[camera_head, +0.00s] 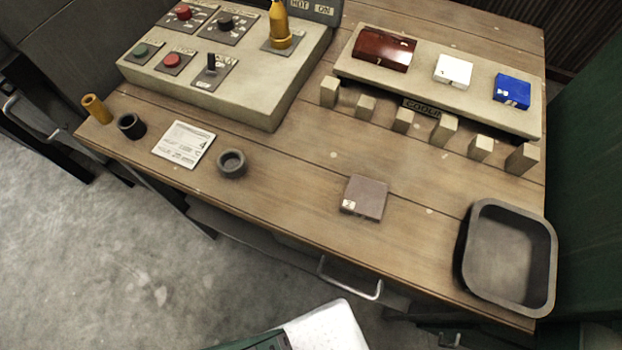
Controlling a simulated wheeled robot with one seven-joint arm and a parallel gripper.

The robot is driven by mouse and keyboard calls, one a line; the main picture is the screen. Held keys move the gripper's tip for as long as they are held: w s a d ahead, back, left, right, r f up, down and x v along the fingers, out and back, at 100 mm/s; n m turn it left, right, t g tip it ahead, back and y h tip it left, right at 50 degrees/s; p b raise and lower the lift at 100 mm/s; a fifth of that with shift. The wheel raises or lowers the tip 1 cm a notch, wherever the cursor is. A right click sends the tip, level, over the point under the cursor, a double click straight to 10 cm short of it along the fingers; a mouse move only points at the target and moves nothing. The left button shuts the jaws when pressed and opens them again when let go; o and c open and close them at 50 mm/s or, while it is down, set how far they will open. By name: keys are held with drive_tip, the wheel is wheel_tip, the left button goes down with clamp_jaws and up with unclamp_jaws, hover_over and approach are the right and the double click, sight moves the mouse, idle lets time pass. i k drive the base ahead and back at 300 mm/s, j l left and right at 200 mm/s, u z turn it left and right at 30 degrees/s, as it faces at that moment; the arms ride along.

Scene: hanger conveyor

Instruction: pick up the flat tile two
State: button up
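A flat, square brown-mauve tile (366,194) lies on the wooden table near its front edge. A small pale label with a dark mark, possibly a 2, is on its lower left corner. Nothing covers or touches the tile. My gripper does not show in this view.
A dark tray (548,262) stands right of the tile. Behind it, a pale rack (392,85) holds red (383,48), white (453,71) and blue (512,91) blocks, with several small blocks in front. A control box (240,98), white card (183,144) and dark ring (232,163) are left.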

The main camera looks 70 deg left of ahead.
sight(364, 197)
drive_tip(key=j+u, duration=0.1)
drive_tip(key=u, duration=0.35)
drive_tip(key=j+u, duration=0.15)
drive_tip(key=u, duration=0.35)
drive_tip(key=j+u, duration=0.15)
drive_tip(key=u, duration=0.3)
drive_tip(key=k+j+u, duration=0.15)
drive_tip(key=j, duration=0.2)
drive_tip(key=k+j+u, duration=0.15)
drive_tip(key=j, duration=0.25)
drive_tip(key=k+j+u, duration=0.2)
drive_tip(key=j, duration=0.2)
drive_tip(key=i+l, duration=0.05)
